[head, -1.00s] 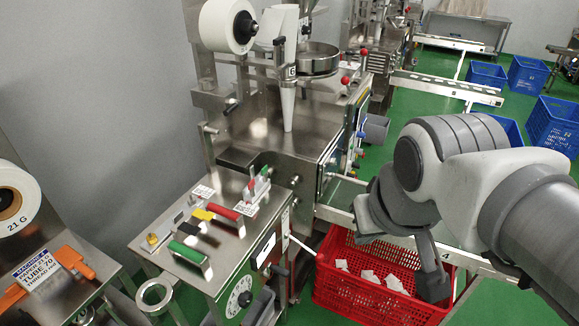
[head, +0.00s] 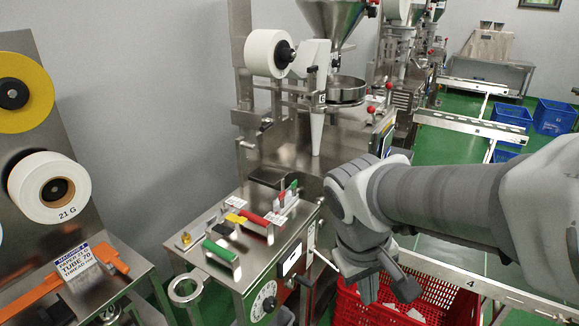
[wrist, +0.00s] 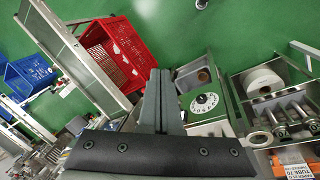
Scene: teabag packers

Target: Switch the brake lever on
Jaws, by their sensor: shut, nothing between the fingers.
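The steel machine's control top (head: 210,275) carries a green bar handle (head: 222,252), a red bar handle (head: 256,222), a yellow part (head: 236,217) and small upright red and green levers (head: 287,193). I cannot tell which of these, if any, is the brake lever. A numbered dial (head: 263,301) is on the front face and also shows in the wrist view (wrist: 204,103). My gripper (head: 404,290) is shut and empty, pointing down above the red crate, right of the control top and apart from it. Its closed fingers show in the wrist view (wrist: 159,82).
The red crate (head: 372,312) with white packets stands on the green floor beside the machine. A conveyor rail (head: 480,283) runs behind it to the right. A white reel (head: 268,53) and metal funnel are above. Another machine with a reel (head: 40,190) stands left.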

